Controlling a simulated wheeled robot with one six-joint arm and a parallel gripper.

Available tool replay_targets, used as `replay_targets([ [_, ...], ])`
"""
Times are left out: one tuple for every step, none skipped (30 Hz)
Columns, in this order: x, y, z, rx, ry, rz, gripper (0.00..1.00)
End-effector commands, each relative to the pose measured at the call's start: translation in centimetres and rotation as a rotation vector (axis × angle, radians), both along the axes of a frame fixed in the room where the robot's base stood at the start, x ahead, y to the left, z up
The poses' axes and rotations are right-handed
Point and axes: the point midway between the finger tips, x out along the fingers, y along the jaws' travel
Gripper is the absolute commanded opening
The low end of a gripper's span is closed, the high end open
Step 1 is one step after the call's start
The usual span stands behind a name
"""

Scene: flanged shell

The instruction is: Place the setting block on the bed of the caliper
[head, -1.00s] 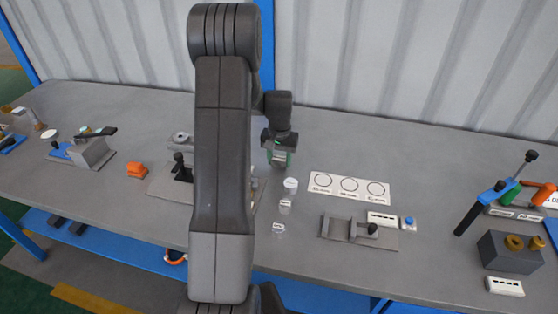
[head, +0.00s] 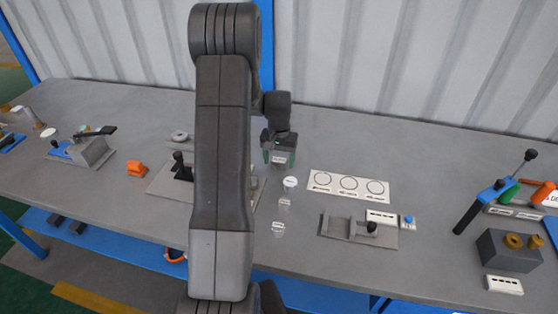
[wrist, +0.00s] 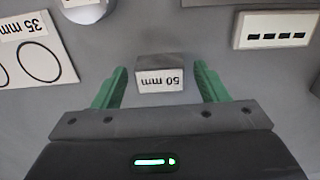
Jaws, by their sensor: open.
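The setting block (wrist: 160,74) is a small grey block with a white "50 mm" label, upside down in the wrist view. My gripper (wrist: 160,86) has its green fingers apart on either side of the block, with a gap on both sides. In the head view my gripper (head: 279,158) is low over the back of the bench, and a pale label shows between its fingers. What looks like the caliper (head: 340,228) is a grey plate with raised jaws and a dark knob, right of the gripper and nearer me. I cannot tell exactly how the block rests.
A white card with circles (head: 348,185) lies right of the gripper. A white-topped round piece (head: 290,182) and two small labelled pieces (head: 278,229) stand in front of it. My arm hides part of another fixture plate (head: 160,182). A white box with dark dashes (wrist: 275,29) shows in the wrist view.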

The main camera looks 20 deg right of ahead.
Motion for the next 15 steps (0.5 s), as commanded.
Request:
replay_targets([
  [0.1, -0.1, 0.8, -0.003, -0.005, 0.0, 0.67],
  [0.1, -0.1, 1.3, -0.003, -0.005, 0.0, 0.67],
  [0.1, -0.1, 2.0, -0.003, -0.006, 0.0, 0.67],
  [0.1, 0.0, 2.7, -0.003, -0.005, 0.0, 0.67],
  [0.1, -0.1, 3.4, -0.004, -0.007, 0.0, 0.67],
  [0.1, -0.1, 4.3, -0.003, -0.006, 0.0, 0.67],
  [0.1, -0.1, 5.0, -0.003, -0.006, 0.0, 0.67],
  [0.1, 0.0, 5.7, -0.003, -0.006, 0.0, 0.67],
  [0.1, -0.1, 6.6, -0.003, -0.006, 0.0, 0.67],
  [0.1, -0.1, 7.2, -0.003, -0.006, 0.0, 0.67],
  [0.1, 0.0, 7.7, -0.002, -0.005, 0.0, 0.67],
  [0.1, 0.0, 8.5, -0.003, -0.005, 0.0, 0.67],
  [0.1, 0.0, 9.0, -0.002, -0.005, 0.0, 0.67],
  [0.1, 0.0, 9.4, -0.002, -0.005, 0.0, 0.67],
  [0.1, 0.0, 9.9, -0.002, -0.004, 0.0, 0.67],
])
